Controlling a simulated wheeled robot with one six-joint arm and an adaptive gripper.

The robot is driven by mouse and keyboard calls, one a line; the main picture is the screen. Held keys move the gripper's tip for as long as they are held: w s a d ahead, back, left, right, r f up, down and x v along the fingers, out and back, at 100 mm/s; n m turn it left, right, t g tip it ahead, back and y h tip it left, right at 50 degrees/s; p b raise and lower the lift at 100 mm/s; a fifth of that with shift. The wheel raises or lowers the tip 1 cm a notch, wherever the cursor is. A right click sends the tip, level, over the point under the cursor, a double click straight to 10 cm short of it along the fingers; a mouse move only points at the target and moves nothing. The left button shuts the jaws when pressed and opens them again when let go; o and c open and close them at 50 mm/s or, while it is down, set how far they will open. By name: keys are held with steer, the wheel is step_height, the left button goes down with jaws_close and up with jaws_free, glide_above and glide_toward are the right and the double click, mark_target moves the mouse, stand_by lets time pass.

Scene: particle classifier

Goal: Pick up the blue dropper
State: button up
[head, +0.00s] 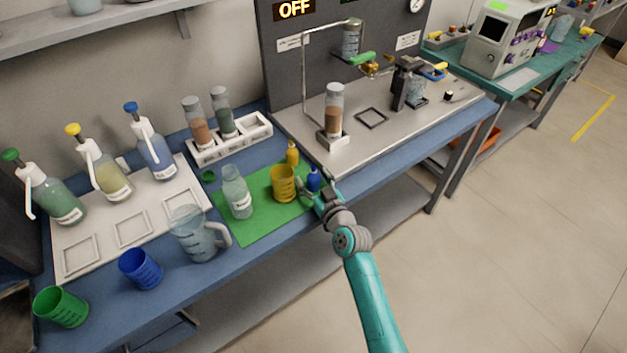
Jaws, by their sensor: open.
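The blue dropper (314,180) is a small blue bottle standing upright at the right edge of the green mat (262,222). My gripper (317,190) is open, right at the dropper. Its fingers reach toward the bottle from the front, and the lower part of the bottle is partly hidden by them. I cannot tell whether the fingers touch it.
A yellow beaker (283,184) stands close left of the dropper, with a yellow dropper (292,154) behind. A clear bottle (238,196) and a clear jug (196,236) are further left. The steel plate (375,153) with apparatus lies to the right.

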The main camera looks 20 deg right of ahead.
steer(key=c, duration=1.3)
steer(key=shift+r, duration=0.1)
